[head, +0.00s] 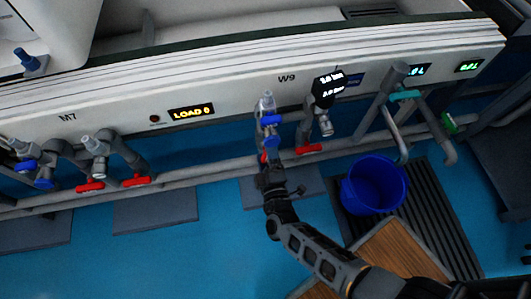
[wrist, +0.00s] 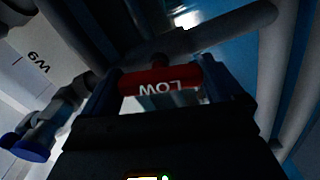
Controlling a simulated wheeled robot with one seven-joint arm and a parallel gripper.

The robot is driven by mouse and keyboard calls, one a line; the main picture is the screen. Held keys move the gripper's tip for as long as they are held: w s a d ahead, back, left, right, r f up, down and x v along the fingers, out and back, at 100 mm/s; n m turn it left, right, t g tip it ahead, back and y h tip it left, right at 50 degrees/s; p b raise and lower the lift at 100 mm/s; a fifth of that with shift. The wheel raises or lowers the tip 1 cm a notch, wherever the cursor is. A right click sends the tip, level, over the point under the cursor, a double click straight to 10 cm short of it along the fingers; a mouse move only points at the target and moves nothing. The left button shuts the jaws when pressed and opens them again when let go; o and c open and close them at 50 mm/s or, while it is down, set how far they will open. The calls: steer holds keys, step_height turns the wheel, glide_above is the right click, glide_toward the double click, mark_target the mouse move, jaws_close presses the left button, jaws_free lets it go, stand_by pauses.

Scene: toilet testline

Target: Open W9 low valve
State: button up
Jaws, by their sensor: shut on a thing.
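The W9 low valve's red handle (wrist: 160,83), lettered LOW, shows upside down in the wrist view. It sits between the two fingers of my gripper (wrist: 160,85), which is shut on it. In the head view my gripper (head: 266,166) is under the W9 label at the pipes, and only a small part of the red handle (head: 263,156) shows beside it. A blue handle (head: 271,119) sits on the same pipe above my gripper. The far side of the low valve is hidden.
Another red handle (head: 310,148) is just right of my gripper. A blue bucket (head: 374,186) stands on the floor to the right, near a wooden board (head: 385,262). Grey pipes (head: 215,172) run along the bench. Blue floor (head: 190,262) is open at lower left.

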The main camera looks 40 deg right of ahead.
steer(key=shift+d+n, duration=0.1)
steer(key=shift+n, duration=1.1)
steer(key=shift+r, duration=0.1)
steer(key=o, duration=0.7)
steer(key=shift+p+v, duration=0.75)
steer(key=shift+v, duration=3.25)
